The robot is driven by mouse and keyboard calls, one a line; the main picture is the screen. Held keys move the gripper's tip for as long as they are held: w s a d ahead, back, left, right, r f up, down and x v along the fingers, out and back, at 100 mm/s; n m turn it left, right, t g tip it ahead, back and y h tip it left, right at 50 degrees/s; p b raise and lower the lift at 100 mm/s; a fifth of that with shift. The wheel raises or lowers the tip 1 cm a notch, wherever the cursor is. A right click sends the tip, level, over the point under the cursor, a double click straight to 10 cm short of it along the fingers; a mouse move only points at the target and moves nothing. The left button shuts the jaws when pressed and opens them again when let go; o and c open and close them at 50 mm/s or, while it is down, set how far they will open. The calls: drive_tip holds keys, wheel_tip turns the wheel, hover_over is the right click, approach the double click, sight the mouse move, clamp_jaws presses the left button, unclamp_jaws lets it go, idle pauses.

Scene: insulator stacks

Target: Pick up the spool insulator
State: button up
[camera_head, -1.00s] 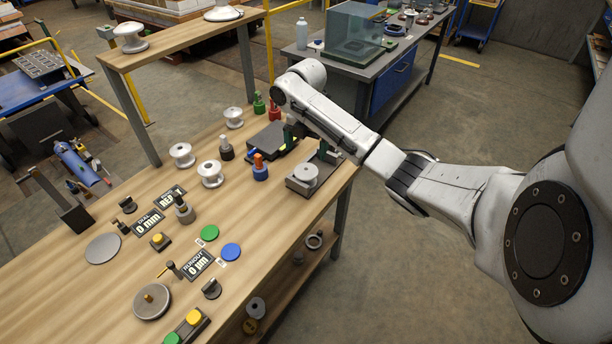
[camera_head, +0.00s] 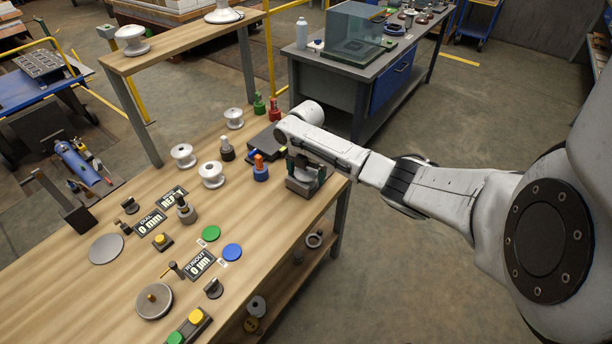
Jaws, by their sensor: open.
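My gripper (camera_head: 306,173), with dark green fingers, is open over this fixture. Whether the fingers touch the pale piece I cannot tell. The three white spools stand apart from my gripper, to its left.
A blue-and-orange object (camera_head: 260,169), a dark plate (camera_head: 264,138) and red (camera_head: 274,108) and green (camera_head: 259,104) items stand near my arm. A raised shelf (camera_head: 180,40) holds more white insulators. The bench's front middle holds displays, discs and buttons.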

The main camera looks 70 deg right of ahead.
drive_tip(key=c, duration=1.4)
drive_tip(key=shift+o, duration=0.2)
drive_tip(key=shift+r, duration=0.1)
